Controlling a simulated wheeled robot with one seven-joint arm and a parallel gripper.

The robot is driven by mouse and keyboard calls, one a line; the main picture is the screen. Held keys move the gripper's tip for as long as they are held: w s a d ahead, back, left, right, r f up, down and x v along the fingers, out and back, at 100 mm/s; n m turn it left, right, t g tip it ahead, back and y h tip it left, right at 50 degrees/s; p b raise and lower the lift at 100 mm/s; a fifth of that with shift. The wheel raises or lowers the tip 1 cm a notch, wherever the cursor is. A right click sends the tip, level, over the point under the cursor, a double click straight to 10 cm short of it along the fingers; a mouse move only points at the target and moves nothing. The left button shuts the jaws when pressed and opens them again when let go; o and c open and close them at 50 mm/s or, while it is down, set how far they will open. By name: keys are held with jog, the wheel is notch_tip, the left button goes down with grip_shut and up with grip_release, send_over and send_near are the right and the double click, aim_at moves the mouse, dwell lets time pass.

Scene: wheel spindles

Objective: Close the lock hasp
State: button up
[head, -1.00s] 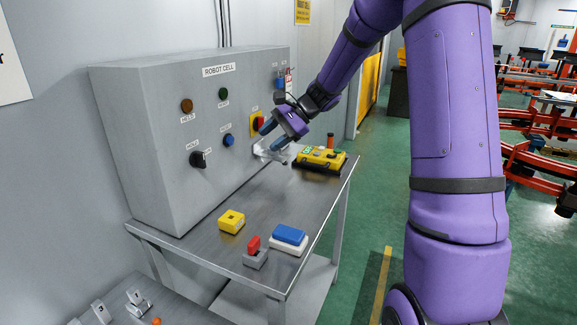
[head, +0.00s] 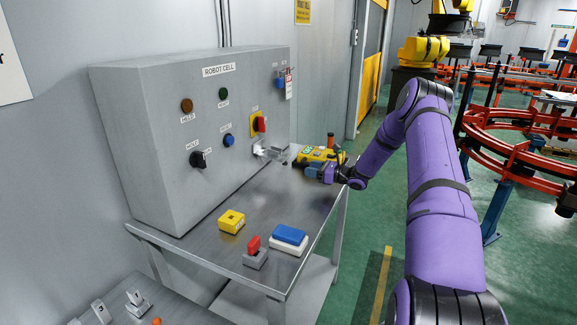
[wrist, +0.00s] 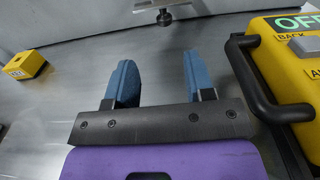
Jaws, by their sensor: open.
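The lock hasp (head: 270,152) is a silver metal piece that sticks out from the front of the grey cabinet, below the red and yellow rotary switch (head: 258,124). Its fine shape is too small to tell in the head view. A silver metal piece with a dark round part below it, likely the hasp (wrist: 165,12), is cut off at the top of the wrist view. My gripper (head: 308,170) is low over the table, to the right of the hasp and apart from it. In the wrist view my gripper (wrist: 157,75) has its blue fingers apart with nothing between them.
A yellow pendant (head: 320,154) with a black handle lies beside my gripper; it also shows at right in the wrist view (wrist: 290,75). A yellow block (head: 231,221), a blue and white block (head: 289,239) and a red-topped piece (head: 254,253) stand nearer on the table (head: 200,245).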

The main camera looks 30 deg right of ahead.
jog(key=shift+d+f, duration=0.2)
jog(key=shift+f, duration=0.1)
jog(key=shift+w+a, duration=0.1)
jog(key=shift+w, duration=0.15)
send_near(272, 156)
jog(key=w+f, duration=0.3)
jog(key=w, duration=0.1)
jog(key=shift+a, duration=0.25)
jog(key=shift+c, duration=0.2)
jog(key=shift+s, duration=0.1)
grip_shut()
